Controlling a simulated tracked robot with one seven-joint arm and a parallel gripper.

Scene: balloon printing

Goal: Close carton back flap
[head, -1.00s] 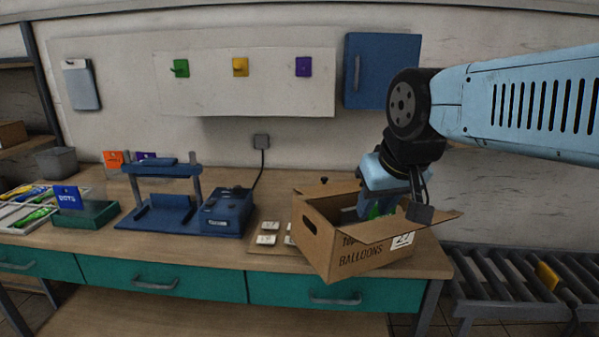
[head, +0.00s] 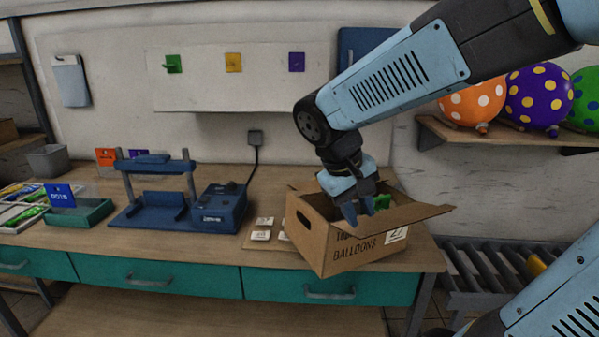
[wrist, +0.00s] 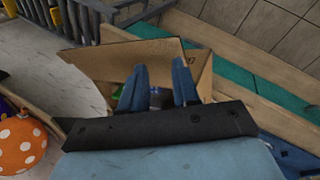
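The open brown carton (head: 325,245) stands at the right end of the bench, with "BALLOONS" and a white label on its front. A wide flap (head: 405,216) sticks out along its front and right side. A raised flap or wall (wrist: 125,60) shows beyond the fingers in the wrist view. I cannot tell for certain which flap is the back one. Green contents (head: 383,201) show inside. My gripper (head: 366,208) points down over the carton's opening. In the wrist view, my gripper (wrist: 158,85) has its blue fingers apart with nothing clearly between them.
A blue press (head: 155,195) and white cards (head: 263,229) stand left of the carton. A roller conveyor (head: 470,275) lies to the right. Dotted balloons (head: 540,97) sit on a wall shelf (head: 455,137). A blue cabinet (head: 365,42) hangs behind my arm.

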